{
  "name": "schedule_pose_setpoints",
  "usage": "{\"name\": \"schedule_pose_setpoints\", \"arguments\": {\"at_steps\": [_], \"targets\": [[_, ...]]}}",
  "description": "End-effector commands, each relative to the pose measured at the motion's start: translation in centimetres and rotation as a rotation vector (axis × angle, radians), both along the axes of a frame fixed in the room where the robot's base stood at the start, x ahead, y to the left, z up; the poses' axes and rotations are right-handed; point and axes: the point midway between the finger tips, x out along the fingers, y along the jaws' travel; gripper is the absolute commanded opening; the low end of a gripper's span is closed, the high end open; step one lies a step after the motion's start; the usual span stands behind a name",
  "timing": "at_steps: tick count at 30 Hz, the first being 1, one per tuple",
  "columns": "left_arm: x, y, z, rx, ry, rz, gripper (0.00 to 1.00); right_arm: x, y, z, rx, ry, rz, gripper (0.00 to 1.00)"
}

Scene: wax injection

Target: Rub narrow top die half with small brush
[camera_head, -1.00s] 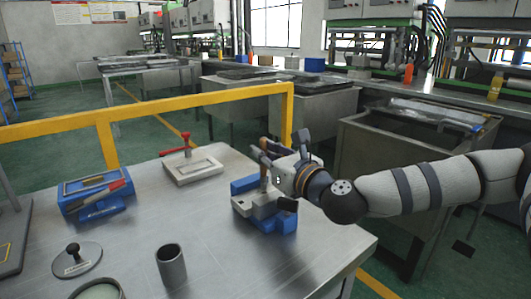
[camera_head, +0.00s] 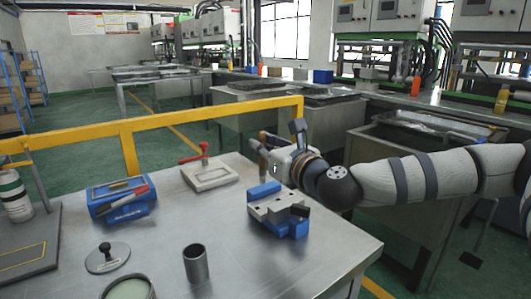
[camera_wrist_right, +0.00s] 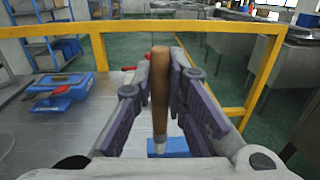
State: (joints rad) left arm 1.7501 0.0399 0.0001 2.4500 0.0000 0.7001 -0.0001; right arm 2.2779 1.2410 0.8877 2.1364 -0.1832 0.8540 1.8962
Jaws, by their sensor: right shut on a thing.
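My right gripper (camera_head: 280,145) is shut on the small brush, whose brown wooden handle (camera_wrist_right: 160,90) stands upright between the finger pads in the right wrist view. The brush's lower end is mostly hidden by the gripper. The gripper is above and behind the blue and light-grey block (camera_head: 268,209) on the table, apart from it. A light rectangular frame with a red handle (camera_head: 209,178) lies flat to the left of the gripper; I cannot tell for sure which piece is the narrow top die half. My left gripper is not in view.
The metal table (camera_head: 225,240) also carries a blue box (camera_head: 118,208) with tools, a round plate with a black knob (camera_head: 107,258), a grey cup (camera_head: 195,263) and a grey mat (camera_head: 25,245). A yellow rail (camera_head: 210,112) runs behind the table.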

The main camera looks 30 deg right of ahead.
Motion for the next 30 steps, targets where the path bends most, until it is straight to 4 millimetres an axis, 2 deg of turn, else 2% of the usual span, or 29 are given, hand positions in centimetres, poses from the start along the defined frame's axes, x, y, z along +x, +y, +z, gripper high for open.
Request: {"name": "schedule_pose_setpoints", "arguments": {"at_steps": [1,9,26,30], "targets": [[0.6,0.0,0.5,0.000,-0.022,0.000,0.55,-0.2,0.0,1.3,0.000,-0.012,0.000,0.00],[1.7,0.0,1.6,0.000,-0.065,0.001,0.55,-0.5,0.0,3.1,-0.001,-0.009,-0.001,0.00],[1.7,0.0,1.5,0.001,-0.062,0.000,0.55,-0.4,0.0,2.8,0.000,0.000,0.000,0.00],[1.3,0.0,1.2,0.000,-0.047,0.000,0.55,-0.2,1.0,2.4,0.001,0.003,0.030,0.00]]}}
